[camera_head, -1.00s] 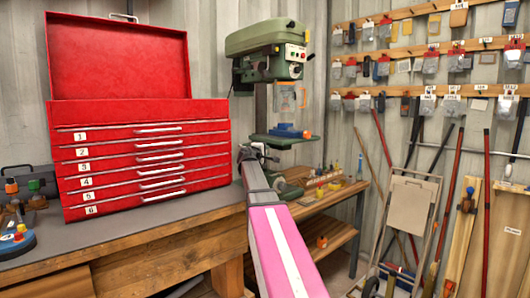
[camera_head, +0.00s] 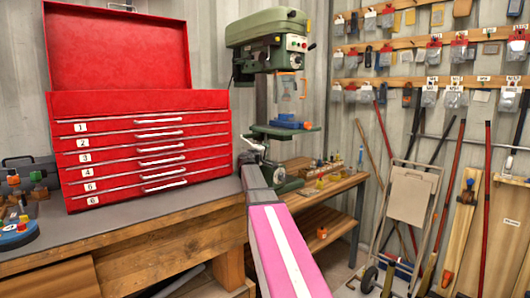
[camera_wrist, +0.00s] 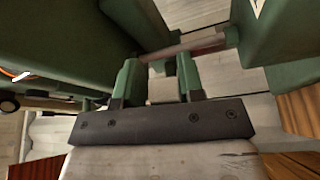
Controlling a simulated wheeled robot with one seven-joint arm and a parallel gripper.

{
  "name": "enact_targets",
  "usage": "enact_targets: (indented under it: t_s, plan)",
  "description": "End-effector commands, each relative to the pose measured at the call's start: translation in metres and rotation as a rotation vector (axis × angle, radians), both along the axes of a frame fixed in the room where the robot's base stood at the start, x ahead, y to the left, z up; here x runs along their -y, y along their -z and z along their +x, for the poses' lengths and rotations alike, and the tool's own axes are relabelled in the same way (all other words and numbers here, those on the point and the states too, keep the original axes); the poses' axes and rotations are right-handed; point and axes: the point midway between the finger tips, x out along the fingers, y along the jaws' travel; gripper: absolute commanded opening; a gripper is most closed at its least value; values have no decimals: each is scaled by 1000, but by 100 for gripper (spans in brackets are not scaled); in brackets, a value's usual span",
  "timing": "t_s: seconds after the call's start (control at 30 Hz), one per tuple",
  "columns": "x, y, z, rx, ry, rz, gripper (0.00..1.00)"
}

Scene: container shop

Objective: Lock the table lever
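The green drill press (camera_head: 268,38) stands on the bench, with its table (camera_head: 284,131) partway up the column and a blue vise (camera_head: 291,123) on it. My gripper (camera_head: 253,148) is at the end of my arm, left of and slightly below that table, beside the column. In the wrist view, my gripper's two green-padded fingers (camera_wrist: 157,82) are apart with a gap between them. A thin greyish-red rod (camera_wrist: 193,47), possibly the table lever, crosses just beyond the fingertips between green machine parts. I cannot tell whether it touches the fingers, nor its locked state.
A red tool chest (camera_head: 150,145) stands left of my arm on the grey-topped bench (camera_head: 170,222). A lower wooden bench (camera_head: 325,190) holds small items at the right. A hand truck (camera_head: 412,195) and long-handled tools lean against the wall.

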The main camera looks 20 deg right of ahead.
Motion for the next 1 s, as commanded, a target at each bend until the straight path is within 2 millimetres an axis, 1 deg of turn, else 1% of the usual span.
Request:
enact_targets:
  t_s: [0.27,0.47,0.57,0.9,1.0]
  plan:
    - [0,0,-1,-1,2,0,34]
    - [-8,1,-9,-1,2,0,34]
    - [-17,2,-18,-1,2,0,34]
    - [-63,8,-60,-1,0,-1,34]
    - [-73,9,-68,-1,0,-1,34]
